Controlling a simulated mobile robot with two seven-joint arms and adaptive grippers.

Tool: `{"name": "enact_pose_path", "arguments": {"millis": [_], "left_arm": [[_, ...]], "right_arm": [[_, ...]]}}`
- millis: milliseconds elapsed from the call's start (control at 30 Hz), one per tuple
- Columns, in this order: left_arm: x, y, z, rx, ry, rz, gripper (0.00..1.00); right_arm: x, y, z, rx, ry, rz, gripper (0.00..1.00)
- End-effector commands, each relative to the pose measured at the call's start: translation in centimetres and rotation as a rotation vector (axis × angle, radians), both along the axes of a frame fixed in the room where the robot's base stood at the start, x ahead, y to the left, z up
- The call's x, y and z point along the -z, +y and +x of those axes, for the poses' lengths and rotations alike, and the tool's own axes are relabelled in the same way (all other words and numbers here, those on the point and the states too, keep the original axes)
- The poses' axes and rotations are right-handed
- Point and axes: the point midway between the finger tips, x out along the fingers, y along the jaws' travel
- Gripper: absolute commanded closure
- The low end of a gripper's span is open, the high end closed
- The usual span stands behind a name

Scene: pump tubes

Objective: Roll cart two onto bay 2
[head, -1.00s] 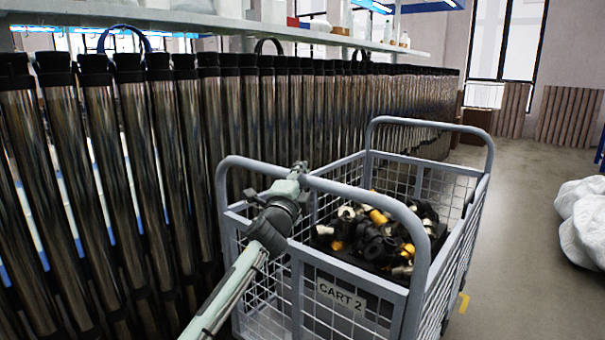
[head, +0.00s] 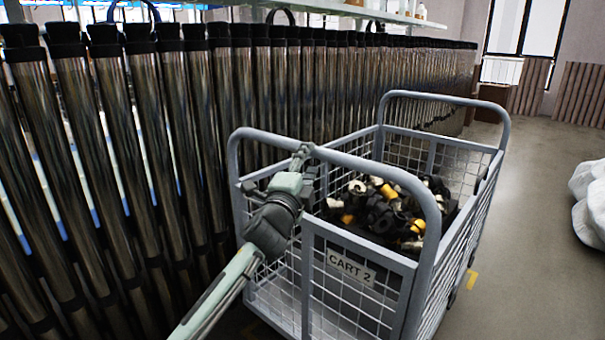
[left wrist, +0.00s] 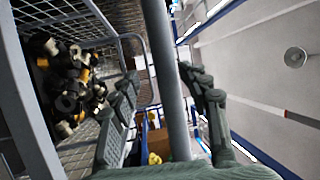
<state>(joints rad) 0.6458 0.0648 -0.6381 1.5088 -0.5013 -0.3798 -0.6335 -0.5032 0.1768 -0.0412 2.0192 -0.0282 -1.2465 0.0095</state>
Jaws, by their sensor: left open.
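Cart two (head: 306,275) is a grey wire-mesh cart with a "CART 2" plate (head: 351,268) on its near end. It stands upright on the floor beside a row of metal tubes. My left gripper (head: 302,160) is at the cart's near push handle (head: 395,174), left of its middle. In the left wrist view, the handle bar (left wrist: 165,75) runs between the two spread fingers of my left gripper (left wrist: 162,90); contact cannot be told. My right gripper is in neither view. No marking readable as bay 2 shows.
Black, white and yellow fittings (head: 385,207) lie in the cart. Tall metal tubes (head: 180,130) line the left side closely. White sacks (head: 590,205) lie at far right; open floor (head: 530,240) lies between.

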Motion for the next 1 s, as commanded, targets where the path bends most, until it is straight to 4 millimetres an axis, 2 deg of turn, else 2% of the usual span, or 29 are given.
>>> {"name": "enact_pose_path", "arguments": {"millis": [100, 300, 633, 667, 767, 867, 967, 1000], "left_arm": [[0.5, 0.9, -2.2, 0.002, 0.001, 0.001, 0.54], [0.9, 1.7, -4.4, 0.002, 0.001, 0.0, 0.54], [1.0, 1.8, -4.8, 0.002, 0.001, 0.0, 0.54], [1.0, 1.8, -4.8, 0.002, 0.001, 0.0, 0.54], [1.9, 2.3, -4.8, -0.007, 0.026, -0.016, 0.54], [5.8, 4.8, -5.1, -0.056, 0.143, -0.092, 0.54], [13.2, 9.4, -6.5, -0.158, 0.357, -0.236, 0.54], [16.8, 11.7, -7.7, -0.214, 0.459, -0.305, 0.54]], "right_arm": [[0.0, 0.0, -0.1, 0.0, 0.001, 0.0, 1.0], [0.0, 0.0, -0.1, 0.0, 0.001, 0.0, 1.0], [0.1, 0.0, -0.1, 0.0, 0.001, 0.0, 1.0], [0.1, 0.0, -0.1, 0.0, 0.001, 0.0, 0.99], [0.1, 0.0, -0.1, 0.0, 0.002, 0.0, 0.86], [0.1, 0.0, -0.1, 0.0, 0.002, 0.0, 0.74], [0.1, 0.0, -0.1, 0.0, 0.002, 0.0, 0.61], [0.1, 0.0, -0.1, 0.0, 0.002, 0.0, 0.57]]}}
